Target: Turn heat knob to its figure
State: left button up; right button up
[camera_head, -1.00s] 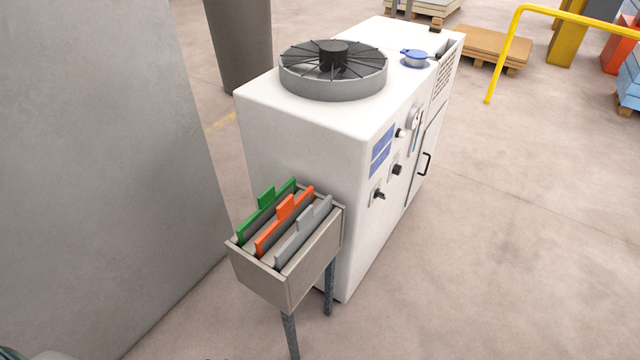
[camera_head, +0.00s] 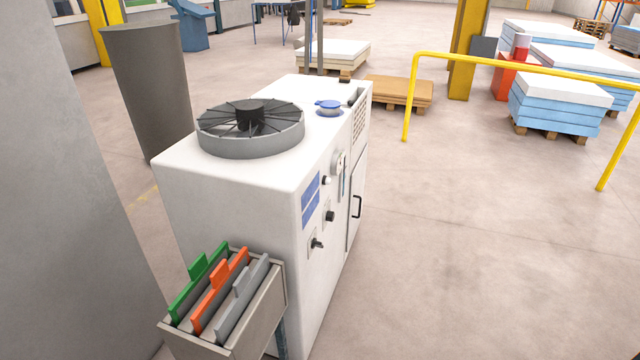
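A white machine cabinet (camera_head: 235,190) with a round fan on top stands left of the middle of the head view. Its right-facing side carries a column of small controls. A black knob (camera_head: 317,243) sits lowest, another dark knob (camera_head: 330,216) sits above it, and a small light-coloured control (camera_head: 326,180) is higher up. Which one is the heat knob, and any figures around them, are too small to read. A round gauge (camera_head: 340,163) and blue label plates (camera_head: 311,199) are beside them. Neither of my grippers is in view.
A box of green, orange and grey folders (camera_head: 262,318) stands against the cabinet's near end. A grey column (camera_head: 60,200) fills the left. A yellow rail (camera_head: 500,66) and pallets of blue-sided sheets (camera_head: 556,108) are at the back right. The floor right of the cabinet is clear.

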aim_at(330, 215)
jog(key=i+l+u, duration=0.2)
jog(key=l+u, duration=0.15)
jog(key=u, duration=0.15)
jog(key=i+l+u, duration=0.15)
jog(key=l+u, duration=0.3)
jog(key=j, duration=0.1)
